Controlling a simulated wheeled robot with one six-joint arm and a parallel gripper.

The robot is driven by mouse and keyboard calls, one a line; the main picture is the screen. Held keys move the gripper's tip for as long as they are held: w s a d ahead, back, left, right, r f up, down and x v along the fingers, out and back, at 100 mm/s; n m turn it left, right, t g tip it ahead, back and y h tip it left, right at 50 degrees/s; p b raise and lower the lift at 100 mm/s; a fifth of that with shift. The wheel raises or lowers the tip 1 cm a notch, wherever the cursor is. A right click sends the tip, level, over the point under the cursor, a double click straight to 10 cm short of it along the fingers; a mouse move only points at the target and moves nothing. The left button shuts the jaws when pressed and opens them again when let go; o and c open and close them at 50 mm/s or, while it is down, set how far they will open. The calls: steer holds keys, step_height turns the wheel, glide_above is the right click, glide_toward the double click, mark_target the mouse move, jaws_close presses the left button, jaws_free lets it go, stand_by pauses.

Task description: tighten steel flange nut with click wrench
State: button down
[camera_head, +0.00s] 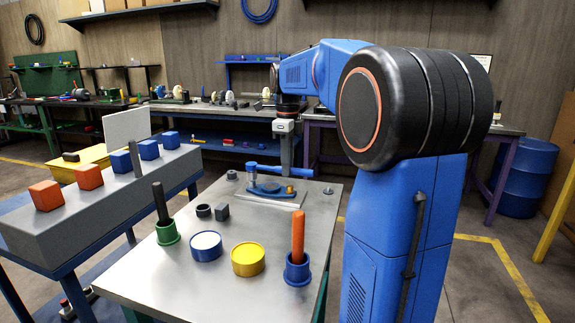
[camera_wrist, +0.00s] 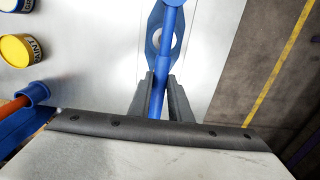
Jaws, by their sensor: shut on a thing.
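A blue wrench-like bar (camera_head: 290,171) lies level over a blue flange-shaped plate (camera_head: 268,189) on a thin metal base at the far part of the steel table. In the wrist view the bar (camera_wrist: 169,35) runs from the top edge down between the fingers, above the blue plate (camera_wrist: 154,35) with a round pale opening. My gripper (camera_wrist: 160,80) is shut on the bar, one finger on each side. My gripper also shows in the head view (camera_head: 286,163), reaching down from behind. The steel flange nut cannot be told apart; the bar and plate may hide it.
On the steel table (camera_head: 170,276) stand a green cup (camera_head: 167,233) with a black handle, a blue cup (camera_head: 298,270) with an orange handle, a white-topped tin (camera_head: 206,247) and a yellow tin (camera_head: 248,260).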

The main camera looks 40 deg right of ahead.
steer(key=shift+f, duration=1.3)
stand_by(0.4)
